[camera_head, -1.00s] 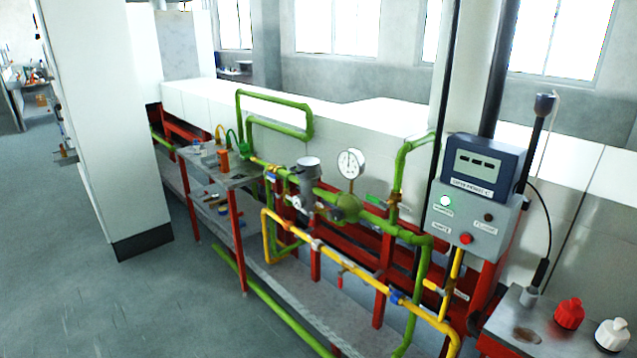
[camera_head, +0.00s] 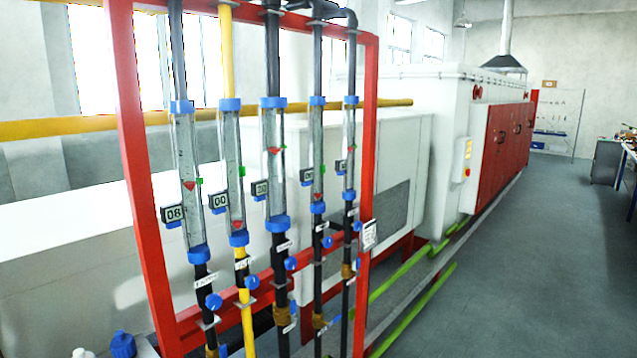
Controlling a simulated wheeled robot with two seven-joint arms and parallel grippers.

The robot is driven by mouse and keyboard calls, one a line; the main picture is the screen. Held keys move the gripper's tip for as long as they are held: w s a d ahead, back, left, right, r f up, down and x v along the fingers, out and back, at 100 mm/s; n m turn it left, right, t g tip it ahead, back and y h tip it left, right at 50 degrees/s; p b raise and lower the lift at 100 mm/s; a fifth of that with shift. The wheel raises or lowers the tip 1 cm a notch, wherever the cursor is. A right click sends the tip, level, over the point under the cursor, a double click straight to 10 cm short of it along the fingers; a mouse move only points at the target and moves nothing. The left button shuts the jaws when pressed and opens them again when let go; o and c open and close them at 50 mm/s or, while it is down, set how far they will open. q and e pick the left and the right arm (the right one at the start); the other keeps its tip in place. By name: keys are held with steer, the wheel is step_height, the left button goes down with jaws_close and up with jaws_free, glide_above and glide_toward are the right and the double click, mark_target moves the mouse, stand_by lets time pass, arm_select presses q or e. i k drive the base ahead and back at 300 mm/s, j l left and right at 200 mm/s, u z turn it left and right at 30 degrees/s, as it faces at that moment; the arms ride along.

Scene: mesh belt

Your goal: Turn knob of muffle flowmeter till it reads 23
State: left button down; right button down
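Several clear flowmeter tubes with blue end caps stand upright side by side in a red frame (camera_head: 137,215). The leftmost tube (camera_head: 186,155) has a display (camera_head: 173,214) that seems to read 08. The second tube (camera_head: 232,160) has a display (camera_head: 220,201) that seems to read 00. The middle tube's display (camera_head: 260,189) and those farther right are too small to read surely. Blue knobs sit below, including the leftmost knob (camera_head: 213,301), second knob (camera_head: 251,282) and middle knob (camera_head: 291,263). Small white labels are unreadable, so I cannot tell which is the muffle flowmeter. Neither gripper shows.
A long white furnace casing (camera_head: 400,125) with red doors (camera_head: 505,140) runs back behind the frame. Green pipes (camera_head: 410,311) run low along it. Open grey floor (camera_head: 520,270) lies to the right. A blue-capped item (camera_head: 123,344) stands at the bottom left.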

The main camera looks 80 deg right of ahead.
mark_target(291, 264)
steer(key=z, duration=2.45)
